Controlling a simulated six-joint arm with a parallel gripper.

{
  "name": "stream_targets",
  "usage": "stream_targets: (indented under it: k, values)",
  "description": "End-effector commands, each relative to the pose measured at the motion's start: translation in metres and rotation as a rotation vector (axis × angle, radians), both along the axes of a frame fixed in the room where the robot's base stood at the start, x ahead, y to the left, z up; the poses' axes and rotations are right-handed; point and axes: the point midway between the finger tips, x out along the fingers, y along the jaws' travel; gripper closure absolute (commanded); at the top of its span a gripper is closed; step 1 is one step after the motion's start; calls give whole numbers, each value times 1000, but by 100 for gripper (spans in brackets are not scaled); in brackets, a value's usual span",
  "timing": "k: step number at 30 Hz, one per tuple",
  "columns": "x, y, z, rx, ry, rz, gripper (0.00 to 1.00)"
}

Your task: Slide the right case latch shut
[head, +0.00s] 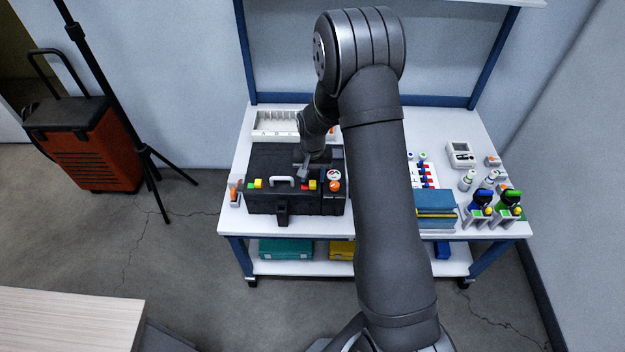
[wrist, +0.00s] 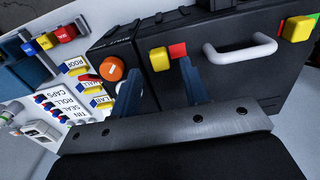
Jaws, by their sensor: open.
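The black case (head: 270,163) stands closed on the white bench, with a white handle (head: 282,181) on its front side. The right case latch (head: 312,185) has a yellow tab; in the wrist view this yellow tab (wrist: 160,59) has a red patch beside it, toward the handle. The left latch (head: 258,183), also yellow, is at the handle's other side. My gripper (wrist: 161,84) is open and empty. Its two fingers are over the case by the right latch, with the yellow tab just beyond and between them in the picture. I cannot tell whether they touch it.
An orange knob (wrist: 111,68) is close beside the right latch. A white divided tray (head: 275,122) is behind the case. Blue boxes (head: 436,207), bottles and coloured-handled tools stand at the bench's right. My arm hides part of the bench right of the case.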

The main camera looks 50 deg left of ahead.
Motion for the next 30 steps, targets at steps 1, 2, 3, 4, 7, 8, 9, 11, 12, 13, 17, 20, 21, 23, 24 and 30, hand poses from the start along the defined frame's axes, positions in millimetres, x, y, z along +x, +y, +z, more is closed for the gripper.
stream_targets:
  k: [1, 2, 3, 4, 7, 8, 9, 11, 12, 13, 17, 20, 21, 23, 24, 30]
  values:
    - [0, 0, -8, -2, 1, 0, 58]
    - [0, 0, -12, -2, 1, 0, 58]
    - [0, 0, -16, -1, 1, 0, 58]
    - [0, 0, -18, -1, 1, 0, 58]
    - [0, 0, -25, -1, 1, 0, 58]
    - [0, 0, -26, -1, 1, 0, 58]
    - [0, 0, -27, -1, 1, 0, 58]
    - [0, 0, -28, 0, 0, 0, 58]
    - [0, 0, -28, 0, 0, 0, 58]
    - [0, 0, -28, 0, 0, 0, 58]
    - [0, 0, -28, 0, 0, 0, 58]
    - [0, 0, -28, 0, 0, 0, 74]
    - [0, 0, -28, 0, 0, 0, 82]
    - [0, 0, -28, 0, 0, 0, 94]
    - [0, 0, -28, 0, 0, 0, 100]
    - [-1, 2, -27, 0, 0, 1, 100]
